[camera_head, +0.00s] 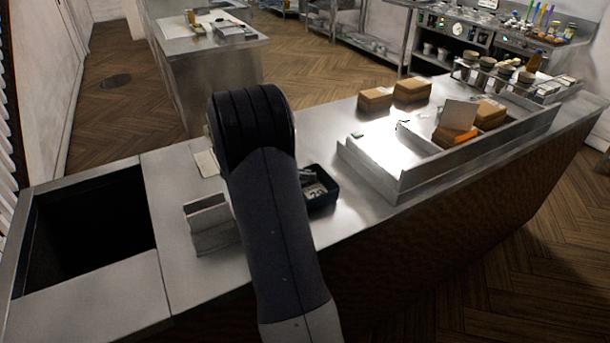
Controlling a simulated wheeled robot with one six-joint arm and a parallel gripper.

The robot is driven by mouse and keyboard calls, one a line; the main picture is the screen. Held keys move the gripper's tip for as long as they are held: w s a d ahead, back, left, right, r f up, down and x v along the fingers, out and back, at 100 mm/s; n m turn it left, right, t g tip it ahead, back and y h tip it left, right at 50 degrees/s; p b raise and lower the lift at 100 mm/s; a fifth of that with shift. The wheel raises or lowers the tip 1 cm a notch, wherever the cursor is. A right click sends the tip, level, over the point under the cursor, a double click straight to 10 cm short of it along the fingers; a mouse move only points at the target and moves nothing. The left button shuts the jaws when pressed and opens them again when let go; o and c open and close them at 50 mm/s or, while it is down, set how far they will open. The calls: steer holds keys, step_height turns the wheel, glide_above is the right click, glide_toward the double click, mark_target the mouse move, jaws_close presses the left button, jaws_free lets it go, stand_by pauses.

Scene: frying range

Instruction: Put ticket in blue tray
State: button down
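A small dark blue tray (325,199) sits on the steel counter just right of my arm, with a few small items in it; the arm hides its left part. A small flat cream piece of paper (206,164) lies on the counter left of my arm, partly covered by it; I cannot tell if it is the ticket. A pale upright card (459,114) leans among brown boxes on the right. My arm crosses the middle of the view. My gripper does not show, so I cannot see whether it holds anything.
A metal holder (209,223) stands left of my arm, beside a dark open well (90,225). A raised steel tray (386,170) fills the counter's right part, with brown boxes (411,90) nearby. The counter strip right of the blue tray is clear.

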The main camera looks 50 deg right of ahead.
steer(key=c, duration=1.6)
jaws_free()
steer(key=shift+c, duration=0.2)
steer(key=shift+r+p, duration=0.2)
steer(key=shift+p, duration=0.15)
steer(key=b+v, duration=0.2)
steer(key=v, duration=1)
steer(key=shift+s+d+f, duration=0.1)
steer(key=p+x, duration=0.1)
steer(key=x, duration=1.1)
steer(key=shift+f+p, duration=0.2)
steer(key=shift+p, duration=0.1)
steer(key=shift+r, duration=0.25)
steer(key=shift+f, duration=0.2)
